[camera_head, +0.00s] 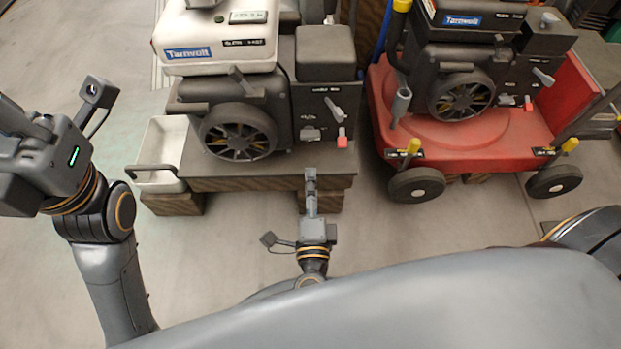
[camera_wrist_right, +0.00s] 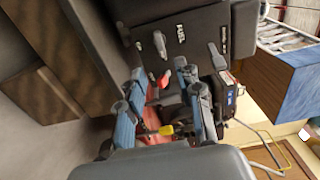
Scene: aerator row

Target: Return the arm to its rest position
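My right gripper (camera_head: 311,180) points away from me, low in the middle of the head view, in front of the bench edge below the white-topped engine (camera_head: 222,40). In the right wrist view its two fingers (camera_wrist_right: 160,95) stand apart with nothing held between them. A dark engine panel with a lever and a red part shows beyond them. My left arm rises at the left of the head view. Its wrist and gripper body (camera_head: 45,160) are at the left edge, and its fingertips cannot be made out.
The engine stands on a dark platform (camera_head: 265,182) on wooden blocks. A white tray (camera_head: 161,150) is at its left. A red wheeled machine (camera_head: 470,145) with an engine stands to the right. Bare floor (camera_head: 215,260) lies between my arms.

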